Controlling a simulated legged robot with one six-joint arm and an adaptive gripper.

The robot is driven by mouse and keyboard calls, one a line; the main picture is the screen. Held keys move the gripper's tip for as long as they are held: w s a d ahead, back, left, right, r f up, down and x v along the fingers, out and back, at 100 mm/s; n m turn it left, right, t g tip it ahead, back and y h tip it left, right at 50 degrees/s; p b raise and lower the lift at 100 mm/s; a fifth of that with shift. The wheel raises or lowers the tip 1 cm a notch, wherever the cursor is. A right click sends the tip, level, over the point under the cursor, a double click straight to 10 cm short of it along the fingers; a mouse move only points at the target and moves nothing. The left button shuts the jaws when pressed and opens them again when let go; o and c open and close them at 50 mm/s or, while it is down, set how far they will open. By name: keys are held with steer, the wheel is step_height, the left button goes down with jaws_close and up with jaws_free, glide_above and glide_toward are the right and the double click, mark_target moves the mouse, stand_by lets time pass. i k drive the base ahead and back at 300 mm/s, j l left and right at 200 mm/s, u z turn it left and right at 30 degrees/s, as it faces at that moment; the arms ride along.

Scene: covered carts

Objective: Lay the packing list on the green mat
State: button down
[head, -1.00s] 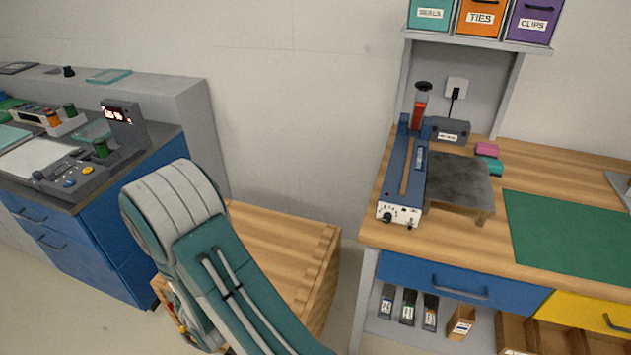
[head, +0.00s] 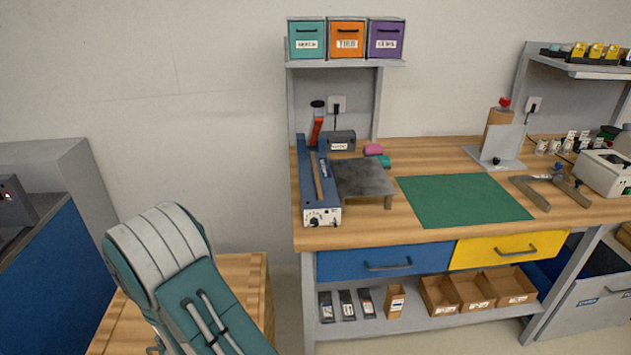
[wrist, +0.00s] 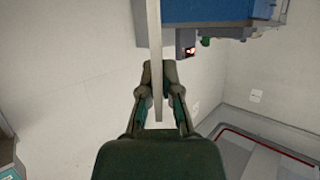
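The green mat (head: 463,201) lies flat and bare on the wooden workbench, right of the grey metal plate. In the wrist view my gripper (wrist: 159,78) is closed on a thin pale sheet (wrist: 154,35), seen edge-on between the fingertips. It looks like the packing list, but no writing shows. The sheet stands clear of any surface. In the head view my arm is at the lower left, away from the mat, and the gripper and sheet cannot be made out there.
A blue sealer (head: 318,185) and a dark plate on legs (head: 362,179) stand left of the mat. An angled wooden piece (head: 530,190) lies at its right, a pale stand (head: 500,150) behind.

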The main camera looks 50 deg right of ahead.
mark_target(435, 197)
steer(key=z, duration=1.3)
